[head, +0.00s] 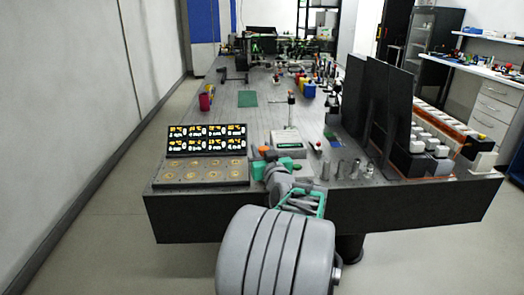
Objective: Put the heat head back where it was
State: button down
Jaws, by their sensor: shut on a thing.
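My gripper (273,167), with green finger parts, is at the front edge of the bench, low over its top. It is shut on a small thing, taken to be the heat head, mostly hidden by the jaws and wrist. A small orange piece (263,149) shows just beyond the jaws; I cannot tell whether it belongs to the held thing. A pale instrument (288,144) with a green display stands just behind the gripper. A thin upright post (291,112) with a small top piece rises behind it.
A black panel (206,141) with yellow-and-white labels stands left, behind a plate with round gold spots (202,171). Tall black screens (386,105) stand right. Small metal posts (342,168) are right of my gripper. A green mat (248,98) lies farther back, with bare bench around it.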

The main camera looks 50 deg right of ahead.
jog(key=shift+b, duration=0.3)
jog(key=c, duration=1.1)
grip_release()
jog(key=shift+o, duration=0.2)
jog(key=shift+r+p, duration=0.15)
jog(key=shift+p, duration=0.2)
jog(key=shift+s+a, duration=0.15)
jog(key=shift+s, duration=0.2)
jog(key=b+v, duration=0.1)
jog(key=v, duration=1)
jog(key=shift+a, duration=0.25)
